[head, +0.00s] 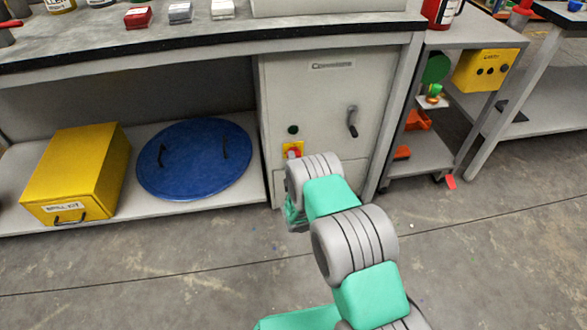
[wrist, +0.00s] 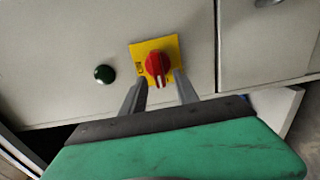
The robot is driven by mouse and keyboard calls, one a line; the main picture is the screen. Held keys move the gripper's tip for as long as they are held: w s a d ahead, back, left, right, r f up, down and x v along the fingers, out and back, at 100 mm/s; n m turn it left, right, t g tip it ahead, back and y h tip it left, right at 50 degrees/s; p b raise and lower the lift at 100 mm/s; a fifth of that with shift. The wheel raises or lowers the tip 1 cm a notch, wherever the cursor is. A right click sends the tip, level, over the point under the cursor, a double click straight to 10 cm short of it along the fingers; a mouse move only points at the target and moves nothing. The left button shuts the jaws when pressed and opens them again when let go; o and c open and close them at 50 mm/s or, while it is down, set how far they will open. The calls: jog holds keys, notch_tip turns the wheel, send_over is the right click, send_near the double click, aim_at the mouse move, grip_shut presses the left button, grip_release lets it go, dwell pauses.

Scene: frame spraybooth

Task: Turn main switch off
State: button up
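The main switch (wrist: 156,65) is a red rotary knob on a yellow plate, on the front of a grey cabinet. Its white mark points down in the wrist view, toward my gripper. In the head view the yellow plate (head: 292,149) shows just above my arm's end, which partly covers it. My gripper (wrist: 161,82) is open, with one finger on each side of the knob's lower end. I cannot tell whether the fingers touch it. In the head view the fingers are hidden behind my arm.
A dark green round button (wrist: 105,74) sits left of the switch. The grey cabinet (head: 315,95) has a dark handle (head: 352,121) to the right. A yellow box (head: 78,172) and a blue round lid (head: 195,160) lie on the low shelf at left. A workbench top (head: 230,35) overhangs the cabinet.

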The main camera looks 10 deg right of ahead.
jog(key=s, duration=0.7)
jog(key=shift+r, duration=0.15)
jog(key=w+d+r+m+g+h+p, duration=0.1)
jog(key=w+d+r+m+h+p, duration=0.15)
jog(key=r, duration=0.35)
jog(key=w+d+r+m+h+p, duration=0.1)
jog(key=d+r+m+p, duration=0.25)
jog(key=r, duration=0.35)
jog(key=s+d+r+m+g+h+p, duration=0.15)
jog(key=r+m+g+p, duration=0.35)
jog(key=r, duration=0.6)
jog(key=s+d+r+m+g+p, duration=0.1)
jog(key=s+d+r+m+p, duration=0.2)
jog(key=r+p, duration=0.6)
jog(key=s+a+r+m+g+y+p, duration=0.1)
jog(key=s+a+r+g+p, duration=0.1)
jog(key=s+r, duration=0.5)
jog(key=s+a+r+m+g+y+p, duration=0.1)
jog(key=s+a+r+g+y+p, duration=0.1)
jog(key=s+r, duration=0.6)
jog(key=s+a+r+m+g+y+p, duration=0.2)
jog(key=s+a+r+p, duration=0.3)
jog(key=s, duration=0.9)
notch_tip(320, 180, up, 3)
jog(key=g+p, duration=0.1)
jog(key=p, duration=0.1)
jog(key=shift+s+a+g+p, duration=0.15)
jog(key=shift+s+g+p, duration=0.2)
jog(key=shift+g, duration=0.05)
